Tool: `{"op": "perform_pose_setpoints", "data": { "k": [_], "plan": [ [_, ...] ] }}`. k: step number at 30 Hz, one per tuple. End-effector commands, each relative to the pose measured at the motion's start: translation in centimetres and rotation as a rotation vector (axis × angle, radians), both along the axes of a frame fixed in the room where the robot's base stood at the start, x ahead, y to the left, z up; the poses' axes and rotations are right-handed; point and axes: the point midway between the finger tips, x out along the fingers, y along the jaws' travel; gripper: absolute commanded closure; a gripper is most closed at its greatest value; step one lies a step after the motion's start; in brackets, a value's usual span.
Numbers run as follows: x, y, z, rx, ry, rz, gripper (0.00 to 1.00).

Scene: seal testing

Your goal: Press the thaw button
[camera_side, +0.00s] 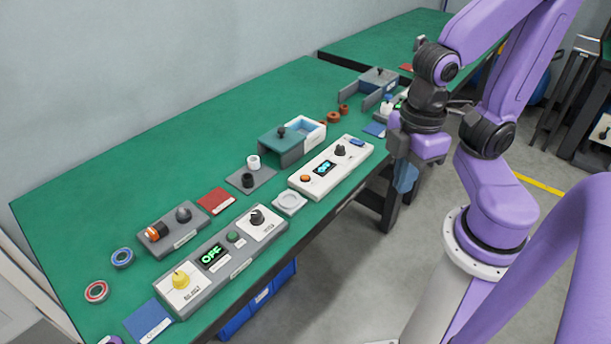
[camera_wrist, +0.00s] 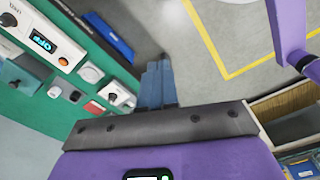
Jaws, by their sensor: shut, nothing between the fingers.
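No button's label is legible, so I cannot tell which is the thaw button. In the wrist view the orange button (camera_wrist: 63,61) and display (camera_wrist: 42,42) show at upper left. My gripper (camera_side: 405,180) is shut and empty, pointing down right of the white panel, beyond the table edge.
A white dish (camera_side: 290,202) sits between the panels. A teal box (camera_side: 283,145) with a knob stands behind the white panel. A grey holder (camera_side: 375,85) and small items stand farther back, partly hidden by my arm. Open floor lies right of the table.

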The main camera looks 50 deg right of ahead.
Motion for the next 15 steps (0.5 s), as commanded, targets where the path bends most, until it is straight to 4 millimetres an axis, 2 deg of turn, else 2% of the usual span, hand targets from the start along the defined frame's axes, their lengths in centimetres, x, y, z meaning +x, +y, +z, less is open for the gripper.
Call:
{"op": "perform_pose_setpoints", "data": {
  "k": [5, 8, 11, 15],
  "plan": [
    [0.1, 0.0, 0.0, 0.001, -0.003, -0.001, 1.00],
    [1.1, 0.2, -0.3, 0.006, -0.024, -0.006, 1.00],
    [3.4, 0.5, -0.7, 0.017, -0.077, -0.011, 1.00],
    [8.4, 0.7, -1.6, 0.039, -0.187, -0.006, 1.00]
  ]
}}
